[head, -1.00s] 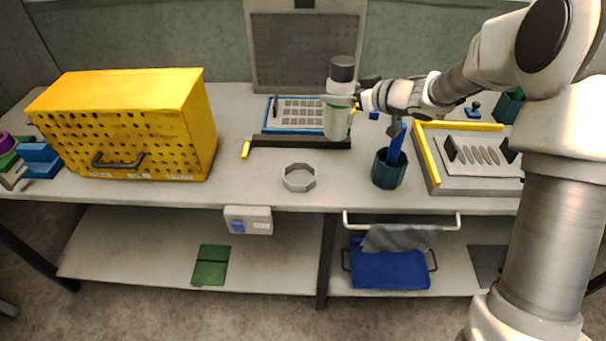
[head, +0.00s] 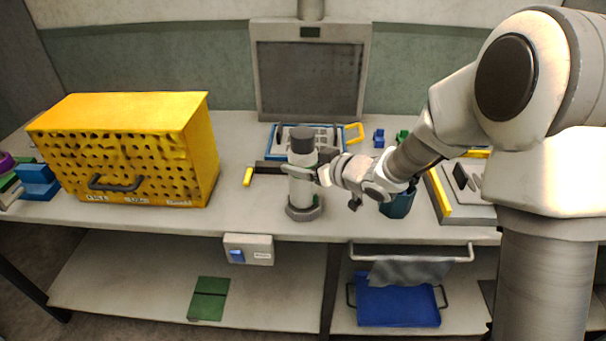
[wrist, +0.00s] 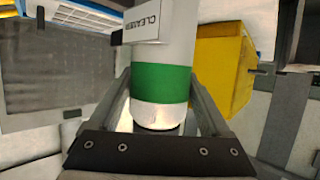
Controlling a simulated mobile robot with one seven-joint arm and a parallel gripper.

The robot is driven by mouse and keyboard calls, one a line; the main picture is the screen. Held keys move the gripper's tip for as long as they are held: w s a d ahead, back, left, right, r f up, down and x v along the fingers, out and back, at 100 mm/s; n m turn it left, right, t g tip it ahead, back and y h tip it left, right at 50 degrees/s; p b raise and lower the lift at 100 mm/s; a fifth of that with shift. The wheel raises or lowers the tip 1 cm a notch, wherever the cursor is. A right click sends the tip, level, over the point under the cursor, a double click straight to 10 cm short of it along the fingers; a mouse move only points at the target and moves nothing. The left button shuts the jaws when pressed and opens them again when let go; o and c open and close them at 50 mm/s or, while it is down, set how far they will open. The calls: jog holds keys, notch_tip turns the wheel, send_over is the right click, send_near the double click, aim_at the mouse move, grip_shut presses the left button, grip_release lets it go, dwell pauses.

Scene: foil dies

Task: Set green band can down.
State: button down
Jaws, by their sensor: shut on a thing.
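The green band can (head: 301,190) is a white cylinder with a dark grey top, upright at the middle of the bench in the head view. In the wrist view its green band (wrist: 161,82) and a "CLEANER" label show. My gripper (head: 304,170) is shut on the can, with one finger on each side of it. The octagonal ring (head: 303,212) surrounds the can's lower end in the head view. I cannot tell whether the can's base touches the bench inside it.
A yellow perforated cabinet (head: 125,150) stands to the left. A teal cup (head: 398,206) is partly behind my arm on the right. A blue-edged tray (head: 270,141) lies behind the can. The bench's front edge is close below the ring.

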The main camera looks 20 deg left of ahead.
jog(key=shift+f, duration=1.35)
jog(key=shift+f+b, duration=0.3)
jog(key=shift+b, duration=0.15)
grip_release()
jog(key=shift+r, duration=0.25)
jog(key=shift+s+d+r+p, duration=0.15)
jog(key=shift+d+p, duration=0.15)
jog(key=p+v, duration=0.1)
jog(key=v, duration=1)
jog(key=shift+d, duration=0.15)
